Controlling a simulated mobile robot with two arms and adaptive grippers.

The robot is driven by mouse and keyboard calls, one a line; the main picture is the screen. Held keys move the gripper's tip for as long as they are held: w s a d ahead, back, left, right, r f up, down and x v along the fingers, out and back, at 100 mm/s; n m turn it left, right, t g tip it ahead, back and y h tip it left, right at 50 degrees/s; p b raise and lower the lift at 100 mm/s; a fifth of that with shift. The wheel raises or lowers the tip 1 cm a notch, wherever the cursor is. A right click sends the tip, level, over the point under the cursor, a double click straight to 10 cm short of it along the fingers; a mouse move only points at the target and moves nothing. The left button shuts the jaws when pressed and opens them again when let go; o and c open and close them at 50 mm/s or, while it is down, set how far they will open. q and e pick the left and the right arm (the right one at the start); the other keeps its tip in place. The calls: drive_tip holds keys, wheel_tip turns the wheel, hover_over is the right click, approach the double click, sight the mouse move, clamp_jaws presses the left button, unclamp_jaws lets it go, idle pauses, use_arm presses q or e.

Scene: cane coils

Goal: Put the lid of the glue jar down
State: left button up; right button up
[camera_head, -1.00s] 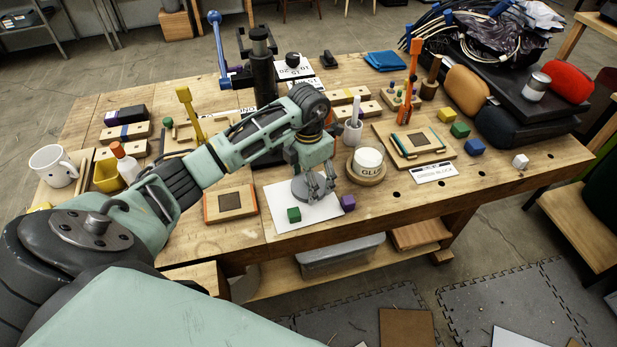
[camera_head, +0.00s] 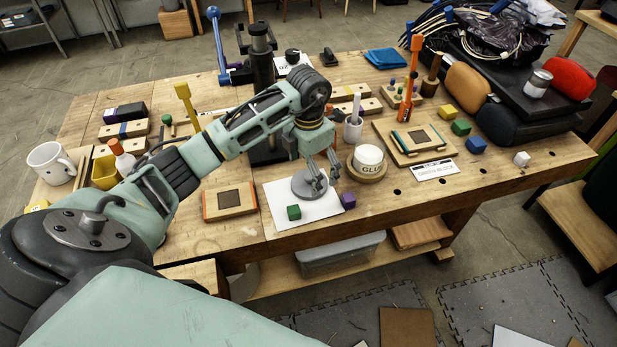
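The round grey lid (camera_head: 303,186) appears to lie flat on the white sheet (camera_head: 325,209) near the front of the workbench. My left gripper (camera_head: 327,180) is over the lid's right side, pointing down. Its fingers look spread and empty, and they partly hide the lid. The white glue jar (camera_head: 368,157) stands without a lid on a round wooden base (camera_head: 367,175), right of the gripper. My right gripper is not in view.
A green cube (camera_head: 293,212) and a purple cube (camera_head: 348,200) sit close to the lid on the sheet's front and right side. A wooden frame (camera_head: 229,200) lies left. A white cup (camera_head: 353,129) with a stick stands behind the jar.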

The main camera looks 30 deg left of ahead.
sight(309, 174)
use_arm(q)
wheel_tip(309, 174, up, 9)
drive_tip(key=b, duration=0.2)
drive_tip(key=shift+r, duration=0.1)
idle(0.5)
